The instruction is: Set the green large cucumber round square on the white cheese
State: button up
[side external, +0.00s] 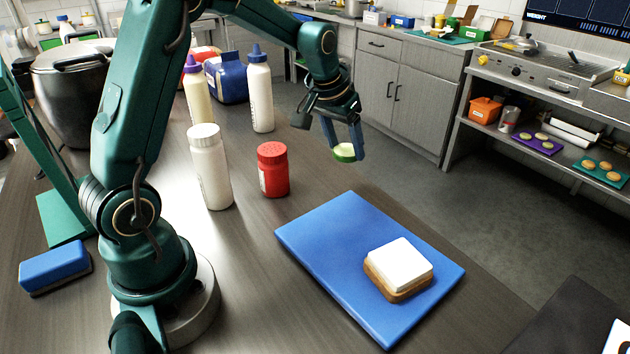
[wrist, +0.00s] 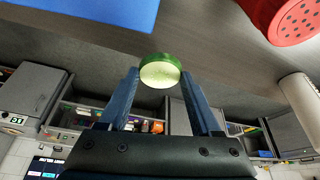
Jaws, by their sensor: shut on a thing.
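The green cucumber round (side external: 345,152) is pale inside with a green rim. My gripper (side external: 346,150) is shut on it and holds it in the air, above and behind the blue board in the side view. The wrist view shows the cucumber round (wrist: 160,72) between the tips of the two blue fingers (wrist: 160,80). The square white cheese (side external: 401,262) lies on a brown bread slice (side external: 398,287) on the right part of the blue board (side external: 320,236). The cheese's top is bare. The cheese is not seen in the wrist view.
A red shaker (side external: 272,170) and a white bottle (side external: 210,168) stand left of the board, with more bottles (side external: 260,92) behind. A blue sponge (side external: 55,268) lies at far left. The left part of the board is clear.

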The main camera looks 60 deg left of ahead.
jog(key=s+d+m+h, duration=0.1)
jog(key=s+d+m, duration=0.15)
jog(key=d, duration=0.85)
notch_tip(320, 180, up, 2)
jog(key=r+m+h, duration=0.1)
jog(key=m, duration=0.3)
send_over(404, 259)
jog(key=s, duration=0.2)
jog(key=shift+w+a+f, duration=0.15)
jog(key=shift+w+f, duration=0.1)
jog(key=shift+f, duration=2.4)
jog(key=shift+f, duration=0.6)
jog(key=o, duration=1.4)
